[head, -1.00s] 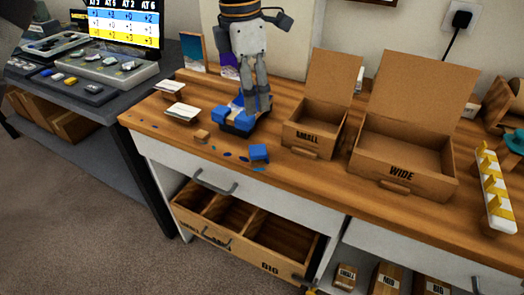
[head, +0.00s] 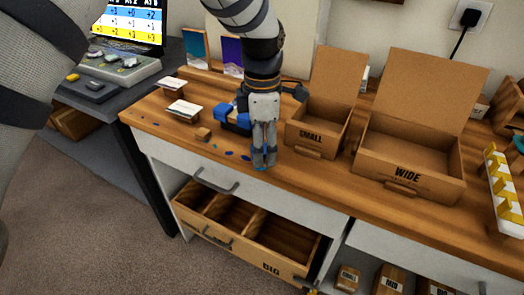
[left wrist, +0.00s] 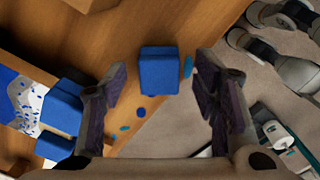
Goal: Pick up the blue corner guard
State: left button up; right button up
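The blue corner guard (left wrist: 159,70) lies near the front edge of the wooden worktop. In the left wrist view it shows as a small blue block between the two spread fingers, with a gap on each side. My left gripper (head: 264,157) is open and points down over the guard, its fingers hiding most of it in the head view. I cannot tell how far the fingertips are above the worktop. My right gripper is not in view.
A small open box (head: 311,140) and a wide open box (head: 408,174) stand right of the gripper. A small wooden block (head: 204,133) and blue chips lie to its left. An open divided drawer (head: 238,250) hangs below the front edge.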

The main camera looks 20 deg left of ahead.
pick_arm(q)
jog(key=c, duration=0.7)
jog(key=shift+r, duration=0.1)
